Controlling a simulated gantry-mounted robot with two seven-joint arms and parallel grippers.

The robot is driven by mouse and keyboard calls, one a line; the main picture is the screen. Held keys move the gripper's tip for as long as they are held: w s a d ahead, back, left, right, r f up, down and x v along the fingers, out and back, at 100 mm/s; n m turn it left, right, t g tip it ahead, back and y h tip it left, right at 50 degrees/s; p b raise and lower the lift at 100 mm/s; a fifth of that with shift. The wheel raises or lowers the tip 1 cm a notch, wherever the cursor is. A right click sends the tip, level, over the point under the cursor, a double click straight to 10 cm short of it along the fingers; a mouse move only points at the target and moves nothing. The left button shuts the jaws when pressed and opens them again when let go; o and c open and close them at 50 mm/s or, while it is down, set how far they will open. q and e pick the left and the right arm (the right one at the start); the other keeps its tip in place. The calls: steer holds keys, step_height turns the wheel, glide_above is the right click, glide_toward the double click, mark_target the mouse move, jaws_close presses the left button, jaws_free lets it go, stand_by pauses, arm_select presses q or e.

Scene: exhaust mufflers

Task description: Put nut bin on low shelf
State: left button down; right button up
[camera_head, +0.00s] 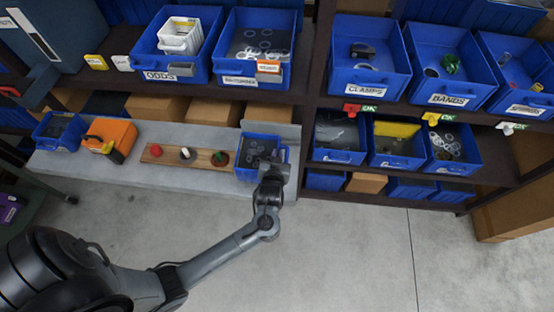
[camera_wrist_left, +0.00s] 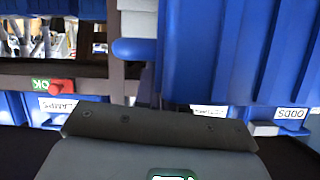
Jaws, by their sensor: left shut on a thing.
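A blue bin (camera_head: 247,172) holding grey ring-like parts is at the right end of the grey low shelf (camera_head: 120,178). I take it as the nut bin, but no label on it can be read. My left gripper (camera_head: 276,168) is shut on its front right edge; the fingertips are partly hidden. I cannot tell if the bin rests on the shelf or hangs just above it. In the left wrist view, a large blue bin wall (camera_wrist_left: 235,50) fills the upper right, above the dark gripper body. My right gripper is not in view.
A wooden board (camera_head: 168,153) with red, white and green-tipped pegs lies left of the bin. An orange box (camera_head: 110,135) and a small blue bin (camera_head: 58,130) are further left. The floor in front is clear.

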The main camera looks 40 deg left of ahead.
arm_select(q)
steer(key=shift+f, duration=1.25)
steer(key=c, duration=1.2)
jaws_free()
